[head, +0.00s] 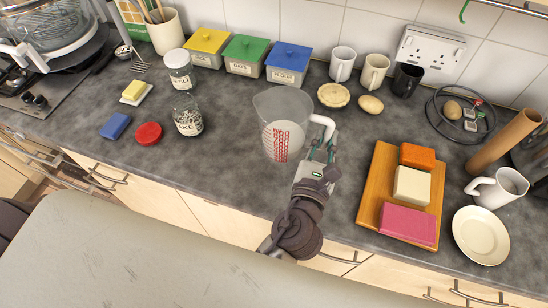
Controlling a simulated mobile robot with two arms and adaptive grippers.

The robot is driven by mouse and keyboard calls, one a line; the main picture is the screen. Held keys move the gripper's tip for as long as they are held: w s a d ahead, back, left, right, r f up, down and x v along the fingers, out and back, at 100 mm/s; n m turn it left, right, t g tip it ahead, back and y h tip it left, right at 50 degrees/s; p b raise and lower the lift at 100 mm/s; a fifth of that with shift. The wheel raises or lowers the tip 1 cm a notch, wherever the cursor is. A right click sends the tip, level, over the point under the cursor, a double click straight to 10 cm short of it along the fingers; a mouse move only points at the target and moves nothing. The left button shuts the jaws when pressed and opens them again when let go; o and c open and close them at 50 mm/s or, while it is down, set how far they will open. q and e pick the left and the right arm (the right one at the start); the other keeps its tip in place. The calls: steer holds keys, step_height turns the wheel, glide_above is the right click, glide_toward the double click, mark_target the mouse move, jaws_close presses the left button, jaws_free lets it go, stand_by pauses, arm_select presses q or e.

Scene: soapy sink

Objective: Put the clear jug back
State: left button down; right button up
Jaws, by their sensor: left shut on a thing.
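The clear jug (284,112) has red measuring marks and a pale handle on its right side. It is upright near the middle of the counter; I cannot tell whether it touches the surface or is held just above it. My left gripper (322,147) is shut on the jug's handle, with its arm reaching up from the bottom of the view. The fingers hide the lower part of the handle. My right gripper is not in view.
A wooden board (371,202) with coloured blocks lies right of the jug. Glass jars (188,122) and a red lid (149,133) lie left. Tins (289,62), mugs (342,63) and a pie (334,95) stand behind. The counter between the jars and jug is clear.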

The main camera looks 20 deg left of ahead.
arm_select(q)
steer(key=shift+w+a+f, duration=0.15)
steer(key=shift+a+f, duration=0.1)
steer(key=w+a+f, duration=0.2)
steer(key=a, duration=0.1)
steer(key=w+a+f, duration=0.1)
steer(key=shift+a, duration=0.4)
steer(key=w+a+f+b, duration=0.1)
steer(key=f, duration=0.1)
steer(key=w+a+f+b, duration=0.1)
steer(key=a+f, duration=0.1)
steer(key=f, duration=0.1)
steer(key=w+a+f+b, duration=0.1)
steer(key=f, duration=0.1)
steer(key=shift+a+f, duration=0.3)
steer(key=shift+a, duration=0.05)
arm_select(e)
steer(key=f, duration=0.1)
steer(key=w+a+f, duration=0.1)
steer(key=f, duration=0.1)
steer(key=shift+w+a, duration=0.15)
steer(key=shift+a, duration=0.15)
